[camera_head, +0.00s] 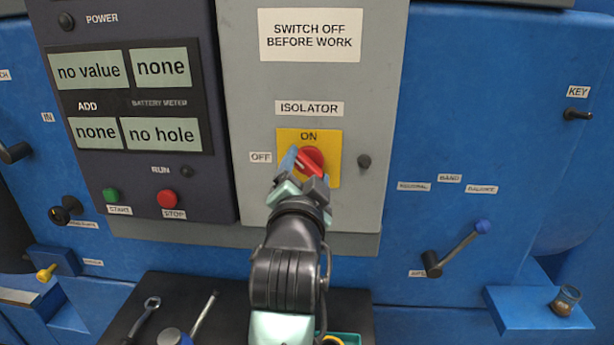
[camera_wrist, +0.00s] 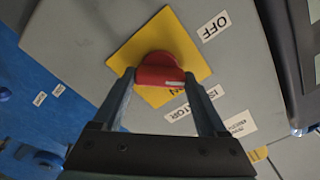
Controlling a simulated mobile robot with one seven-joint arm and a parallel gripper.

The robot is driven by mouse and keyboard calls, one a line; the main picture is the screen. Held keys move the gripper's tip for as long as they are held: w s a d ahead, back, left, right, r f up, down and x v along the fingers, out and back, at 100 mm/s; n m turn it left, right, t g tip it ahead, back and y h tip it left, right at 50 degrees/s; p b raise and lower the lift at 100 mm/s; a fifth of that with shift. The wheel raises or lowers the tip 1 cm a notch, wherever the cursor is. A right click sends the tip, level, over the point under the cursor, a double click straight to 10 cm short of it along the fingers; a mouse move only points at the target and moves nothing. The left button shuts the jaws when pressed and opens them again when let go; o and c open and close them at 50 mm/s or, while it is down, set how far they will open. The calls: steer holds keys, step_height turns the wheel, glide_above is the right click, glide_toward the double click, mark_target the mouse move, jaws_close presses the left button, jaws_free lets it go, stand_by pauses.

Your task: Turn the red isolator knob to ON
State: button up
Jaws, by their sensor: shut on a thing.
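The red isolator knob (camera_head: 314,155) sits on a yellow square plate (camera_head: 333,174) on the grey panel. OFF is printed at the left of the plate and ON at its top. My gripper (camera_head: 303,166) is shut on the knob, and it covers the knob's lower left part in the head view. In the wrist view the knob (camera_wrist: 160,72) lies between the two fingertips of my gripper (camera_wrist: 159,78). In the head view the knob's grip is slanted, with a pale mark at its upper left, between OFF and ON. Its exact angle is partly hidden.
A small dark peg (camera_head: 364,161) stands right of the plate. A dark panel (camera_head: 150,180) with green and red buttons is at left. A black tray (camera_head: 235,310) with tools is below.

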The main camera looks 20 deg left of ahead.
steer(key=m+b, duration=0.1)
steer(key=m, duration=0.3)
steer(key=shift+f+m, duration=0.1)
steer(key=shift+m, duration=0.2)
steer(key=shift+m+b, duration=1)
steer(key=shift+m, duration=1.2)
steer(key=o, duration=1.3)
steer(key=shift+s, duration=0.1)
steer(key=b+v, duration=0.4)
steer(key=v, duration=0.8)
steer(key=shift+s+d, duration=0.2)
steer(key=shift+s, duration=0.2)
